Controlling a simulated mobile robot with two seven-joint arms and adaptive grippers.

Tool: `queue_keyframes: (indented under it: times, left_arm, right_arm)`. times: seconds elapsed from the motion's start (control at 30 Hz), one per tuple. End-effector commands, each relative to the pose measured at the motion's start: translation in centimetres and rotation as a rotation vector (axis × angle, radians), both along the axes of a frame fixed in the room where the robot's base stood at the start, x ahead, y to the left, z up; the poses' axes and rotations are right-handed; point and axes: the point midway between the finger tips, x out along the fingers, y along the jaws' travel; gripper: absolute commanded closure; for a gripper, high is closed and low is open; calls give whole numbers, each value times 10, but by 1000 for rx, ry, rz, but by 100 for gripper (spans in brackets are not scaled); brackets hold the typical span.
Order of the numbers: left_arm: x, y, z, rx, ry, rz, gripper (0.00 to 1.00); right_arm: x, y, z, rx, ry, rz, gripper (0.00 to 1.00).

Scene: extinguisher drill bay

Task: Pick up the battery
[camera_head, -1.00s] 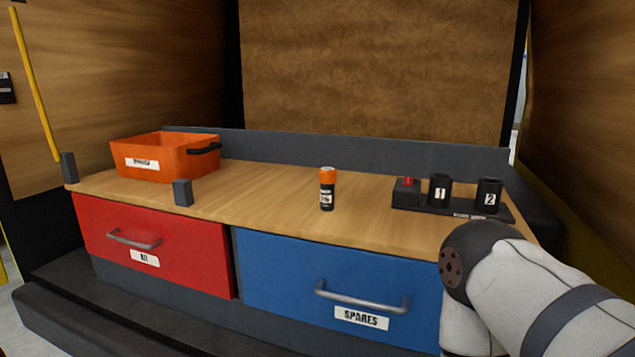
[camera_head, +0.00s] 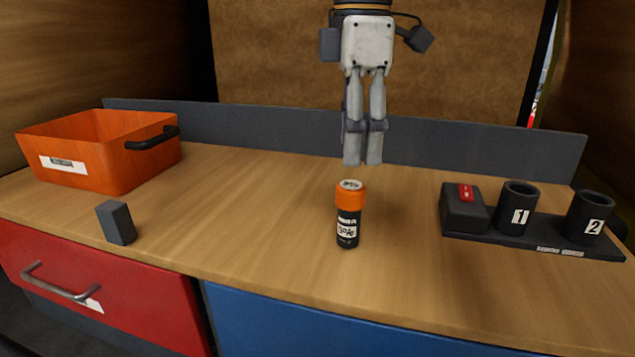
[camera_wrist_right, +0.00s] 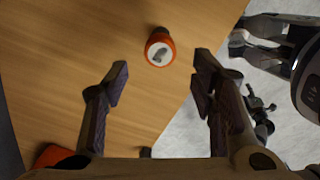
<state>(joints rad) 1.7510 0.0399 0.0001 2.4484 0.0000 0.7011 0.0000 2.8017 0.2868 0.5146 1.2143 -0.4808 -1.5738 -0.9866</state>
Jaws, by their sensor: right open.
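The battery (camera_head: 348,222) is a black cylinder with an orange top and a white label. It stands upright on the wooden bench top (camera_head: 270,235), near the middle. My right gripper (camera_head: 363,162) points down from above, over the bench and just above the battery in the head view, apart from it. In the right wrist view the jaws (camera_wrist_right: 160,75) are spread and empty. The battery's orange and white top (camera_wrist_right: 159,50) shows between and beyond the fingertips.
An orange bin (camera_head: 110,150) with a black handle stands at the left. A small grey block (camera_head: 116,222) is at the front left. A black stand (camera_head: 530,236) with cups marked 1 and 2 and a red-switched box is at the right. Bench around the battery is clear.

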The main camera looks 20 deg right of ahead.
Motion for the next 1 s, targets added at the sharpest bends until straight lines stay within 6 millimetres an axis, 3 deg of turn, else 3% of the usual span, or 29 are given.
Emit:
queue_keyframes:
  times: [0.1, 0.3, 0.7, 0.97, 1.0]
  left_arm:
    - [0, 0, 1, 0, -1, 0, 48]
    - [3, 0, 5, 0, -15, 0, 48]
    - [7, 0, 8, 0, -27, 0, 48]
    - [7, 0, 8, 0, -28, 0, 48]
    - [7, 0, 8, 0, -27, 0, 48]
  right_arm:
    - [-1, 0, -5, 0, -1, 1, 48]
    - [-1, 0, -48, 0, 0, 1, 48]
    - [5, 2, -113, 1, -1, 0, 48]
    - [6, 2, -120, 0, -3, -1, 48]
    - [6, 2, -120, 0, -3, -1, 55]
